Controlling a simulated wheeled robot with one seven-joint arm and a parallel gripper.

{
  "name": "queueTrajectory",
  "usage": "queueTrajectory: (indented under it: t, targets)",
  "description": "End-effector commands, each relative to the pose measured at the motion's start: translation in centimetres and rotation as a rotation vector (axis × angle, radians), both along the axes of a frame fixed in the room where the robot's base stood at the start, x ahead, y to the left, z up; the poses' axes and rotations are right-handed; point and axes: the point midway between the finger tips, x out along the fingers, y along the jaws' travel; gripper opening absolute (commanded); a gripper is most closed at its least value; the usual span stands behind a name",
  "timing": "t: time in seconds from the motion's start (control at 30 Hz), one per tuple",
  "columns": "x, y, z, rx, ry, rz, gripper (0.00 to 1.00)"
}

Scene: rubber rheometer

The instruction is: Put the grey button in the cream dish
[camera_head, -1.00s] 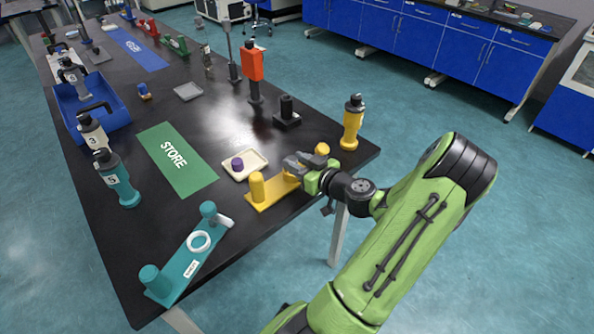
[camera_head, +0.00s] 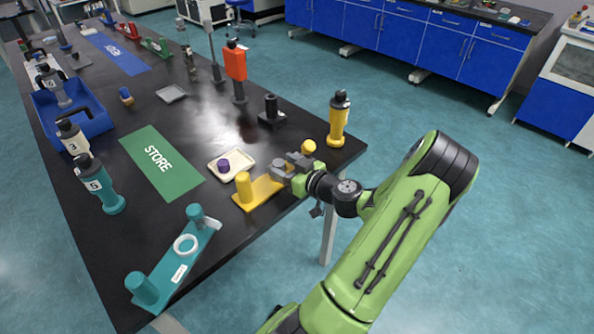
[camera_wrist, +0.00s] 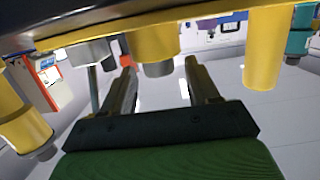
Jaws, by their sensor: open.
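The cream dish (camera_head: 244,174) lies on the black table with a purple piece (camera_head: 223,165) in it. My gripper (camera_head: 281,173) is open, over the middle of the yellow fixture (camera_head: 243,190), just right of the dish. It hides the fixture's middle in the head view. In the wrist view, which looks upside down, my open fingers (camera_wrist: 160,68) stand either side of a yellow stem with a grey end (camera_wrist: 158,69), seemingly the grey button. Nothing is seen clamped, and contact cannot be told.
The yellow fixture has upright posts at both ends, one (camera_head: 308,147) close to my gripper. A yellow bottle (camera_head: 338,120) stands behind it at the table edge. A teal fixture (camera_head: 172,262) lies front left. The green STORE mat (camera_head: 160,163) is clear.

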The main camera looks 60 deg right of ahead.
Motion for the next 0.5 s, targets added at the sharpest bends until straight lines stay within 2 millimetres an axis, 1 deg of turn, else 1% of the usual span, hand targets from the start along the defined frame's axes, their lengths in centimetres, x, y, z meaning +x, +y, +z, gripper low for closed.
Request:
queueTrajectory:
  t: [0.07, 0.1, 0.4, 0.5]
  targets:
    - [-0.3, 0.0, 0.5, 0.005, 0.0, -0.003, 0.6]
    - [-1.5, 0.1, 0.5, 0.003, 0.001, -0.007, 0.6]
    - [-9.8, 2.3, 2.0, 0.002, 0.003, -0.008, 0.6]
    - [-12.2, 2.8, 2.5, 0.001, 0.001, -0.007, 0.6]
